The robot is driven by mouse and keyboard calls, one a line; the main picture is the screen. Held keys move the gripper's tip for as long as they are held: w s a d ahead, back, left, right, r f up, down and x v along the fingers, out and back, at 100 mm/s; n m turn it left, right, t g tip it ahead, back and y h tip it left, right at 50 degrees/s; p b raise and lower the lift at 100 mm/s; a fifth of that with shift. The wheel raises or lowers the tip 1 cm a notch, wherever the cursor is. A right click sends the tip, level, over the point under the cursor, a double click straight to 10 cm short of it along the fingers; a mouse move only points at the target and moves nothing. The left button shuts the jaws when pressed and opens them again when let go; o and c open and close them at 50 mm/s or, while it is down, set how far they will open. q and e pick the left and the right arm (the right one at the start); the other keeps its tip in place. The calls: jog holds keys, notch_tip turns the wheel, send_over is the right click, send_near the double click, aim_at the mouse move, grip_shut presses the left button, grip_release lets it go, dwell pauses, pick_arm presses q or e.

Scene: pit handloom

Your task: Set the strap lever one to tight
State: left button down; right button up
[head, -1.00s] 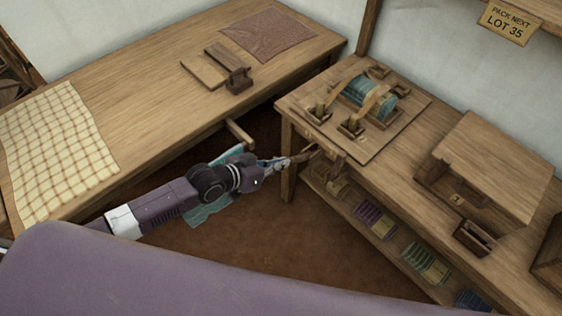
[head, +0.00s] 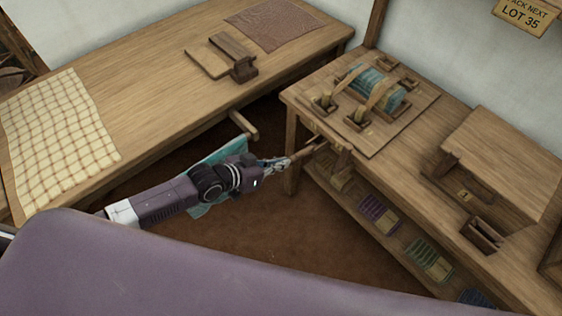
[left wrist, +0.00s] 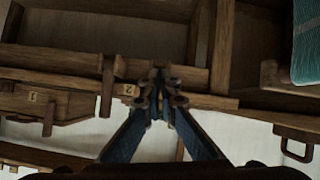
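My left gripper (head: 286,162) is at the front edge of the strap bench, its fingertips close together at a wooden strap lever (head: 308,150). The lever runs up and right from the tips to the bench. In the left wrist view, the gripper (left wrist: 160,80) has its tips nearly meeting at dark wood. A tag marked 2 (left wrist: 129,90) is just left of the tips, and a tag marked 1 (left wrist: 32,97) is farther left. I cannot tell which lever is between the fingers. My right gripper is not in view.
On the bench a board (head: 398,125) carries a teal strap roll (head: 378,88) and wooden blocks. A wooden box (head: 505,150) stands to its right. Coloured bundles lie on the shelf below. A long table (head: 150,110) with a checked cloth (head: 55,135) is at left.

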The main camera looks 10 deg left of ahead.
pick_arm(q)
jog(key=shift+w+r, duration=0.35)
jog(key=shift+w, duration=0.05)
jog(key=p+v, duration=0.3)
jog(key=v, duration=0.8)
jog(key=shift+s+a, duration=0.25)
jog(key=shift+a, duration=0.1)
jog(key=shift+r, duration=0.1)
